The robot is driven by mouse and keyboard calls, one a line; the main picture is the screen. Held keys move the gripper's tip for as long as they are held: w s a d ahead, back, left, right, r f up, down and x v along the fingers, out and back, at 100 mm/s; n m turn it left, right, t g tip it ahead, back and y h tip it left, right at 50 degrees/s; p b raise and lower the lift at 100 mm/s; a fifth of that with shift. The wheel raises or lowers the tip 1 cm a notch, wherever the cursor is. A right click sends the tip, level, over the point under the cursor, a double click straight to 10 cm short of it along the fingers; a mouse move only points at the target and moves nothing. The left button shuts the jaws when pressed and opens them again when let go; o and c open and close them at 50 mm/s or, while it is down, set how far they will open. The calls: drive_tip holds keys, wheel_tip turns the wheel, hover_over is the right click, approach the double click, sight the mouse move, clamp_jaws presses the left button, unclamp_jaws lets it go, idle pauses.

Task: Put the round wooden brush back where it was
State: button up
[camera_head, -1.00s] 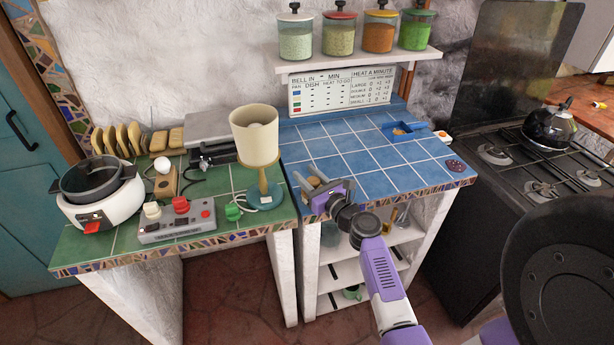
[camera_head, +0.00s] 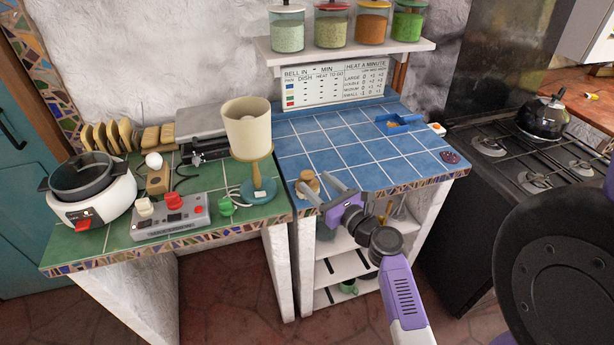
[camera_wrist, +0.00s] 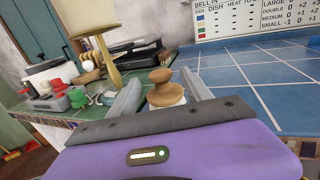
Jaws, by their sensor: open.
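The round wooden brush (camera_head: 308,182) stands upright on the blue tiled counter (camera_head: 345,155), at its front left corner. Its knob points up. In the wrist view the brush (camera_wrist: 164,87) shows a wooden knob and collar over a pale lower part; its bottom is hidden behind my gripper's dark edge. My gripper (camera_head: 316,181) is open, low at the counter's front edge, with its fingers pointing toward the back left. In the wrist view the brush appears in the gap between the fingers (camera_wrist: 160,78), with space on both sides.
A lamp (camera_head: 246,125) with a cream shade stands left of the brush on the green counter. A grey control box (camera_head: 172,217) and a white cooker (camera_head: 92,207) stand farther left. A blue tray (camera_head: 400,125) lies at the back right. The middle blue tiles are clear.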

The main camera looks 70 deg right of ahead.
drive_tip(key=s+a+f+n+g+y, duration=0.1)
drive_tip(key=s+a+f+n, duration=0.1)
drive_tip(key=a+n, duration=0.45)
drive_tip(key=s+a+f+n+g+y, duration=0.1)
drive_tip(key=s+a+f+n, duration=0.2)
drive_tip(key=a, duration=0.6)
drive_tip(key=s+a+f+n+y, duration=0.1)
drive_tip(key=s+a+f+n, duration=0.1)
drive_tip(key=a+n, duration=0.5)
drive_tip(key=s+a+r+n+y, duration=0.2)
drive_tip(key=s+a+r+n, duration=0.1)
drive_tip(key=n, duration=0.5)
drive_tip(key=s+a+r+n+t+y, duration=0.1)
drive_tip(key=s+a+r+n+y, duration=0.1)
drive_tip(key=a+r+n, duration=0.3)
drive_tip(key=s+a+r+n+y, duration=0.2)
drive_tip(key=s+a+r+n, duration=0.2)
drive_tip(key=a+n, duration=0.4)
drive_tip(key=s+n, duration=0.1)
drive_tip(key=n, duration=0.3)
drive_tip(key=shift+n+t+b, duration=0.3)
drive_tip(key=shift+n, duration=0.05)
drive_tip(key=shift+a, duration=0.1)
